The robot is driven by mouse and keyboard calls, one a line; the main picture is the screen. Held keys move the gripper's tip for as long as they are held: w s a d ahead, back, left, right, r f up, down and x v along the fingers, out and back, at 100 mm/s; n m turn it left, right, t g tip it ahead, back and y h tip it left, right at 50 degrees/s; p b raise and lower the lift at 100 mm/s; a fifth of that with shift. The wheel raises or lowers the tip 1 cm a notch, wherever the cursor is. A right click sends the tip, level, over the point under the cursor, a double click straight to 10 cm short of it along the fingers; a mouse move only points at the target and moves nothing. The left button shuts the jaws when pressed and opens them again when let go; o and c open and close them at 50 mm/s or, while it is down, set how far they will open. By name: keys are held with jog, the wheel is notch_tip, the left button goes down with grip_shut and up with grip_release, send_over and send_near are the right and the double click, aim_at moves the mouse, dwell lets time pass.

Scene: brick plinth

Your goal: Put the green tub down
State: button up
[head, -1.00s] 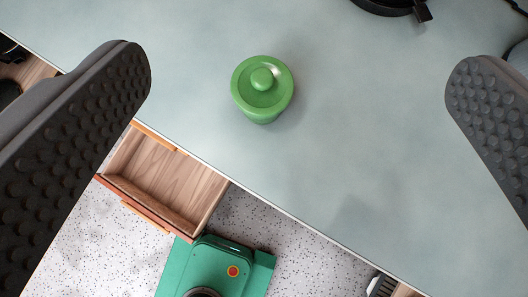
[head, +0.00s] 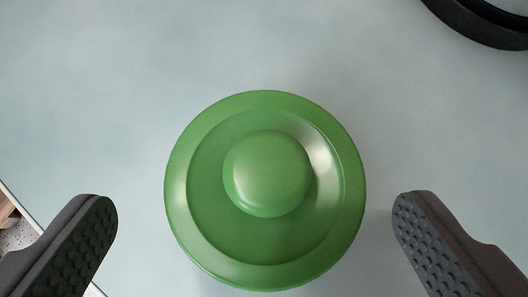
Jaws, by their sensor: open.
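The green tub (head: 265,240) stands upright on the pale blue-grey countertop (head: 200,50), seen from above. Its round lid has a domed knob in the middle. My gripper (head: 255,205) is open, with one dark studded finger to the left of the tub and one to the right. There is a clear gap between each finger and the tub, and neither touches it. The tub's lower sides are hidden under its lid.
A black round object (head: 485,20) lies at the top right, partly out of view. The counter's edge (head: 25,212) runs across the lower left corner, with speckled floor beyond. The counter around the tub is clear.

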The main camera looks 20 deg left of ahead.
jog(key=shift+d+x, duration=0.2)
jog(key=shift+x, duration=2.9)
jog(key=shift+w+r, duration=0.1)
jog(key=c, duration=1.1)
jog(key=shift+c, duration=0.2)
jog(key=shift+r, duration=0.1)
